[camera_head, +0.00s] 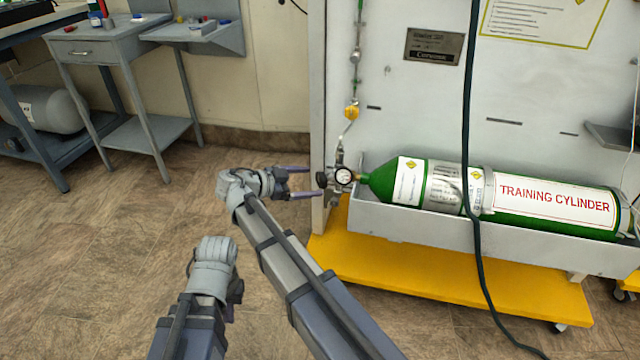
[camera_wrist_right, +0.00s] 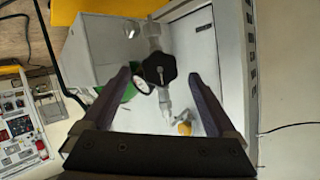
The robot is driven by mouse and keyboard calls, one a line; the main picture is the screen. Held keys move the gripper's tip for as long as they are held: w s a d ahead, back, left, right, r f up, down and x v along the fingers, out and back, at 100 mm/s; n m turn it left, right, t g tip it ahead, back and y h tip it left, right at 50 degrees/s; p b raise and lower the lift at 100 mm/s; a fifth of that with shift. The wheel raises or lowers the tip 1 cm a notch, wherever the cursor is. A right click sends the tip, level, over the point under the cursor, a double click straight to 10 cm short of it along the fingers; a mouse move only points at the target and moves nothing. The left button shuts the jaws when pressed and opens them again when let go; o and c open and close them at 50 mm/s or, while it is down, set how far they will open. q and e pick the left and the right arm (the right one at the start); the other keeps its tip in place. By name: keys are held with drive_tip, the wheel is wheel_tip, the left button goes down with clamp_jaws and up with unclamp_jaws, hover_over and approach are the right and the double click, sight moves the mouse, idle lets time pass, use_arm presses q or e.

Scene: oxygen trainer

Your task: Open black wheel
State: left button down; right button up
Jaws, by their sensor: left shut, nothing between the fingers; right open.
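The black wheel (camera_head: 322,180) is at the left end of the valve by the green training cylinder (camera_head: 430,185). In the right wrist view the black wheel (camera_wrist_right: 159,68) is a lobed knob between and beyond my fingertips, with a round gauge (camera_wrist_right: 140,85) beside it. My right gripper (camera_head: 308,181) is open, its two fingers pointing at the wheel from the left, with no clear contact. It also shows in the right wrist view (camera_wrist_right: 172,80). My left gripper (camera_head: 232,300) is low at the left, largely hidden behind its own wrist, away from the wheel.
The cylinder lies in a grey tray (camera_head: 430,228) on a yellow wheeled base (camera_head: 440,275). A black hose (camera_head: 468,120) hangs in front of it. A grey panel stands behind. Grey side tables (camera_head: 100,50) are at the upper left. The floor at left is clear.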

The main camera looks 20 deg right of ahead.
sight(319, 181)
drive_tip(key=shift+b+x, duration=0.6)
drive_tip(key=shift+x, duration=1.75)
drive_tip(key=c, duration=1.4)
drive_tip(key=shift+o, duration=0.2)
drive_tip(key=shift+w+n+g, duration=0.15)
drive_tip(key=shift+n+g, duration=0.35)
drive_tip(key=shift+n, duration=0.2)
drive_tip(key=shift+n+g, duration=0.9)
drive_tip(key=shift+n, duration=0.3)
drive_tip(key=o, duration=1.4)
drive_tip(key=shift+c, duration=0.2)
